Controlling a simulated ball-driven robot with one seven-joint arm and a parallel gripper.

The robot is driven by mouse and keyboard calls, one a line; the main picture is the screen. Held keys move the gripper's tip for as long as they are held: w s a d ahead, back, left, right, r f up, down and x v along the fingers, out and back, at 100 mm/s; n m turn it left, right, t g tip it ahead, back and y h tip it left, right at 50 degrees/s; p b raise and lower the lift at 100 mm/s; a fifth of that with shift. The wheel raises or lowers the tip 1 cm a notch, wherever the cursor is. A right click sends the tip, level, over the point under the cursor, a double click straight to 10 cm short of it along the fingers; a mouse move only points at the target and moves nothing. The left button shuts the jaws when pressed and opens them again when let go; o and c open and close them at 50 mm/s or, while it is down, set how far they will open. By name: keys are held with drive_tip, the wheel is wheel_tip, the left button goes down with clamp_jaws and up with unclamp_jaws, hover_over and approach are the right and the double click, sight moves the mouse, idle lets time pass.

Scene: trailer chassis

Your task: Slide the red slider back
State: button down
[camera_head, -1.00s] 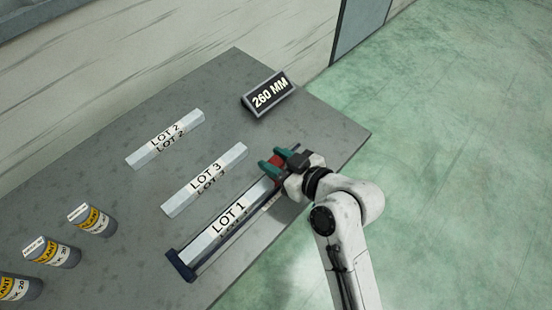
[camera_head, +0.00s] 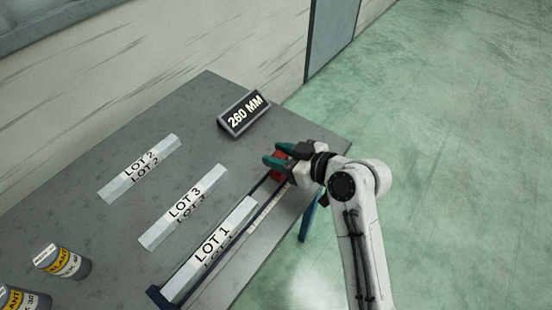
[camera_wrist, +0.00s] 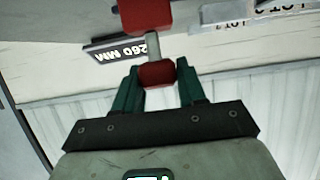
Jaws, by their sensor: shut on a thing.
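The red slider (camera_head: 279,171) sits near the far right end of a dark blue rail (camera_head: 157,296) with a pale scale strip (camera_head: 268,210). The LOT 1 bar (camera_head: 212,248) lies in the rail, with a gap between its upper end and the slider. My gripper (camera_head: 273,155) has its teal fingers at the slider. In the wrist view, my gripper (camera_wrist: 158,70) is shut on the slider's red knob (camera_wrist: 157,74). A grey stem joins the knob to the red slider block (camera_wrist: 146,14). The fingers and wrist partly hide the slider in the head view.
The LOT 3 bar (camera_head: 184,206) and LOT 2 bar (camera_head: 140,168) lie left of the rail. A black 260 MM sign (camera_head: 243,115) stands near the back edge. Labelled cans (camera_head: 64,262) stand at lower left. The table's right edge lies close beside the rail; green floor is beyond.

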drive_tip(key=c, duration=0.7)
unclamp_jaws()
drive_tip(key=shift+w+d, duration=0.15)
drive_tip(key=shift+w, duration=0.05)
drive_tip(key=shift+s, duration=0.1)
drive_tip(key=b+v, duration=0.1)
drive_tip(key=v, duration=0.9)
drive_tip(key=shift+s+d+r, duration=0.15)
drive_tip(key=shift+s+d, duration=0.05)
drive_tip(key=shift+d, duration=0.1)
